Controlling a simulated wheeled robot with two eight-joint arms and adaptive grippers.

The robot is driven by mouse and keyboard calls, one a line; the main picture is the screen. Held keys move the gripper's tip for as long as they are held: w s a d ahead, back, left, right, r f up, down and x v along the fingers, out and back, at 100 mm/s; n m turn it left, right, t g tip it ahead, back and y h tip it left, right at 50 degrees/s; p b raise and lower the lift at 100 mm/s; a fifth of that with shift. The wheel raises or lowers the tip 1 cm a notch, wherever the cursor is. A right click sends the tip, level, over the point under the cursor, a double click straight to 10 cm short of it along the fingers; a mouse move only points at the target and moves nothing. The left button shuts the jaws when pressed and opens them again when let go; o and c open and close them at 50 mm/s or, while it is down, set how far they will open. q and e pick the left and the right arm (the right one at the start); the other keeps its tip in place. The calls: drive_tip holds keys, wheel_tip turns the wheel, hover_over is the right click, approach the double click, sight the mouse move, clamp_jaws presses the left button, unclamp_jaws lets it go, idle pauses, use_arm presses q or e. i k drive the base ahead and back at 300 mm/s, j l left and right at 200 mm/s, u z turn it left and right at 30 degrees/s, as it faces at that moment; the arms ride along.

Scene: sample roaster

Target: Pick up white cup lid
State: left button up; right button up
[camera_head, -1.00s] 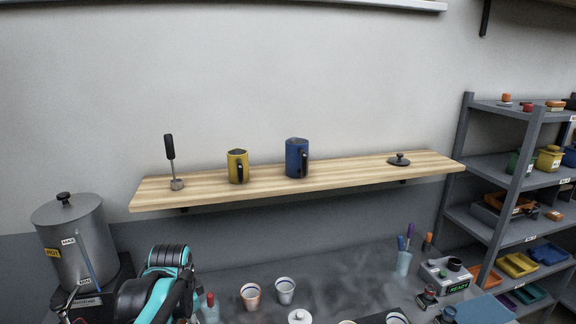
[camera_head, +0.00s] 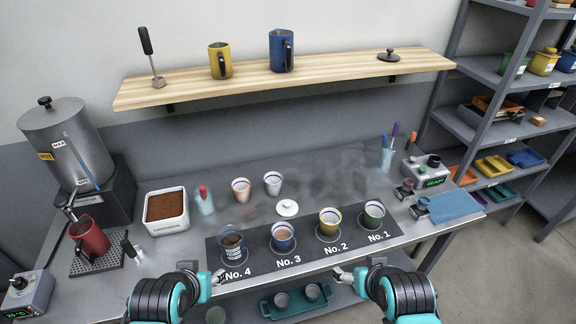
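The white cup lid (camera_head: 287,208), round with a small knob, lies on the grey counter behind the black numbered mat. My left gripper (camera_head: 217,277) is at the counter's front edge, below and left of the lid, near the No. 4 label. My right gripper (camera_head: 339,272) is at the front edge, below and right of the lid. Both are well apart from the lid. Their fingers are too small to tell whether they are open or shut.
Several cups stand on the black mat (camera_head: 262,263), between the grippers and the lid. A white cup (camera_head: 273,184) and a pinkish cup (camera_head: 241,190) stand behind the lid. A bin of brown grounds (camera_head: 166,210) is left. Clear counter lies right of the lid.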

sight(286, 208)
drive_tip(key=i+l+u, duration=0.15)
drive_tip(key=u, duration=0.35)
drive_tip(key=i+l+u, duration=0.45)
drive_tip(key=k+j, duration=0.1)
